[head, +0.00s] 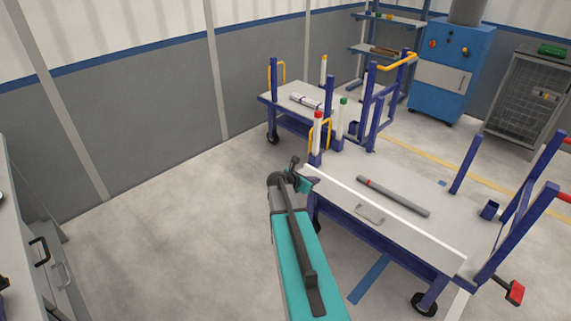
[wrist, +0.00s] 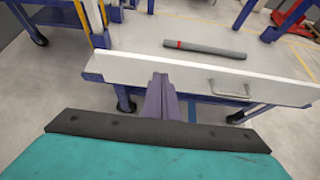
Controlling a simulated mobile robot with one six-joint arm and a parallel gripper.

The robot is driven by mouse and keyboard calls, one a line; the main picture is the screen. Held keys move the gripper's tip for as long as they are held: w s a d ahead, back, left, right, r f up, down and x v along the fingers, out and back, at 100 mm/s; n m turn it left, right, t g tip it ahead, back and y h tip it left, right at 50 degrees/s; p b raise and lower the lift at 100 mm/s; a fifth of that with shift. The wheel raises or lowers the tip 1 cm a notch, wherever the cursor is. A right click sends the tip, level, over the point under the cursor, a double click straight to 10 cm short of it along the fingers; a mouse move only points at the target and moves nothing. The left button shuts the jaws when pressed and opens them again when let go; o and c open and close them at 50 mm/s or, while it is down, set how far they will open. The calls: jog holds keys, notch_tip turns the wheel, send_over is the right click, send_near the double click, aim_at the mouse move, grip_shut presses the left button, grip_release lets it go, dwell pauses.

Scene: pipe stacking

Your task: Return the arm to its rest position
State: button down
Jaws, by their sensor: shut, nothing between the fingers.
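My arm, teal and dark grey, reaches up from the bottom of the head view. My gripper (head: 309,181) is at its far end, by the near left corner of the closer blue cart (head: 455,226). In the wrist view my gripper (wrist: 160,98) is shut and empty, its fingers in front of the cart's white front edge. I cannot tell whether they touch it. A grey pipe with a red band (head: 393,196) lies on the cart top, apart from the gripper. It also shows in the wrist view (wrist: 207,49).
Upright red-capped (head: 317,133) and green-capped (head: 340,119) pipes stand between the carts' tops. A blue cabinet (head: 452,72) is at the back. Grey drawers (head: 35,240) stand left; floor between is clear.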

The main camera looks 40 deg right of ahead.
jog(key=w+a+f+n+t+y, duration=0.1)
jog(key=w+a+f, duration=0.1)
jog(key=a+f, duration=0.3)
jog(key=w+a+f+n, duration=0.1)
jog(key=w+a+f, duration=0.15)
jog(key=a, duration=0.55)
jog(key=s+a+f+y, duration=0.1)
jog(key=s+a+f, duration=0.2)
jog(key=a+f, duration=0.4)
jog(key=s+a+f+y, duration=0.2)
jog(key=s+a+f, duration=0.25)
jog(key=a, duration=0.45)
jog(key=s+a+f+m+g+y, duration=0.3)
jog(key=s+a+f+m+y, duration=0.1)
jog(key=s+a+m, duration=0.6)
jog(key=s+a+f+m+g+y, duration=0.3)
jog(key=s+a+m, duration=0.7)
jog(key=s+a, duration=0.6)
jog(key=shift+s+f+m+g+y, duration=0.4)
jog(key=shift+s+f+g, duration=0.2)
jog(key=shift+s+f, duration=0.1)
jog(key=shift+w, duration=0.1)
